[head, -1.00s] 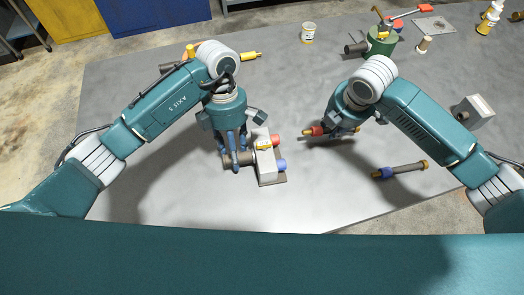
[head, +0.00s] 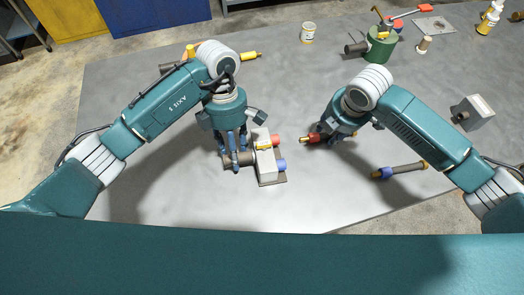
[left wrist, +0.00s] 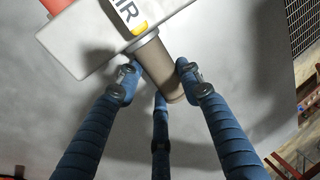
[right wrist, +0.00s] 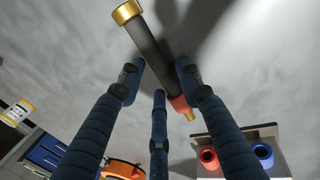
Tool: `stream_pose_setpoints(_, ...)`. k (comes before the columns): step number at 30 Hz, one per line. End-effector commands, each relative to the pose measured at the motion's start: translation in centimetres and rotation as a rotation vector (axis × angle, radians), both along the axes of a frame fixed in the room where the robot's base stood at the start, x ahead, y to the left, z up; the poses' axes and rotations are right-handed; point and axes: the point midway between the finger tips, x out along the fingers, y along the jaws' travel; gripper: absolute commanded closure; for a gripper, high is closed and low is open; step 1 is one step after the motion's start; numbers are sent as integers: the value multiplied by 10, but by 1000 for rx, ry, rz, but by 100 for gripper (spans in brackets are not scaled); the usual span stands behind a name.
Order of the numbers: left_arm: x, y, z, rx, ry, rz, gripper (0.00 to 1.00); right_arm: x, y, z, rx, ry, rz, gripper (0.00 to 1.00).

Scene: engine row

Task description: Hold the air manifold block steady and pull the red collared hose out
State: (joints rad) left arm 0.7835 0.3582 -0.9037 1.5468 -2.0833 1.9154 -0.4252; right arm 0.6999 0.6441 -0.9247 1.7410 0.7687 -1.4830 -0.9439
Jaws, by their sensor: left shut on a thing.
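The air manifold block (head: 265,165) is a light grey box on a dark base plate with a red port (head: 275,140) and a blue port (head: 279,166) on its right side. In the right wrist view the red port (right wrist: 208,157) is an empty opening. My left gripper (head: 236,160) is shut on the grey-brown cylinder (left wrist: 160,65) on the block's left side. The red collared hose (head: 313,138) is apart from the block, to its right. My right gripper (right wrist: 160,75) has its fingers around the dark hose (right wrist: 150,50); whether they grip it is unclear.
A blue-collared hose (head: 400,171) lies on the table to the right. A grey box (head: 472,112) stands further right. A green cylinder (head: 381,45) and a small tub (head: 309,32) stand at the back. The table's middle front is clear.

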Motion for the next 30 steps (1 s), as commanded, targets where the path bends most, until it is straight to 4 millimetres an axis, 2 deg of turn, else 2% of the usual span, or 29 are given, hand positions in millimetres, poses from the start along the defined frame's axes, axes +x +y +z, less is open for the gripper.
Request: stream_pose_setpoints(30, 0, 0, 1, -1, -1, 0, 100, 0, 0, 5, 0, 0, 0, 68)
